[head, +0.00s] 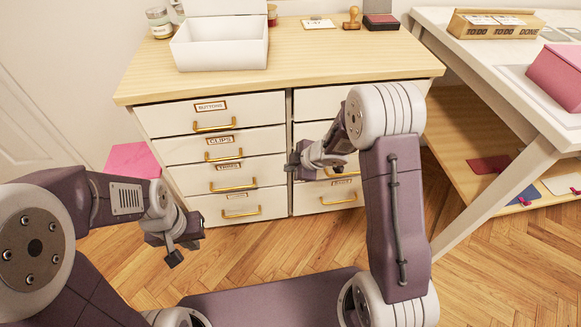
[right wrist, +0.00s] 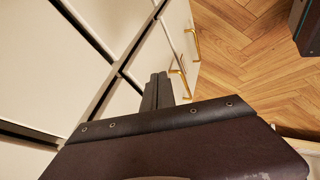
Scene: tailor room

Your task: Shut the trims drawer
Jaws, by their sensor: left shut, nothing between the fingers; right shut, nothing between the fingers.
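The trims drawer (head: 263,169) is the third one down in the left column of the cabinet, with a white front, a small label and a brass handle (head: 233,186). Its front looks about level with the drawers above and below it; a small gap is hard to tell. My right gripper (head: 290,168) is shut and empty, in front of the cabinet near the right edge of this drawer. The right wrist view shows its closed fingertips (right wrist: 158,78) close to the drawer fronts; contact is unclear. My left gripper (head: 174,256) is shut and empty, low in front of the cabinet's left side.
The buttons drawer (head: 262,107) and clips drawer (head: 262,140) sit above. A white bin (head: 220,51) stands on the wooden top (head: 320,62). A pink box (head: 133,160) is left of the cabinet. A white table leg (head: 480,205) stands at right. Wooden floor lies in front.

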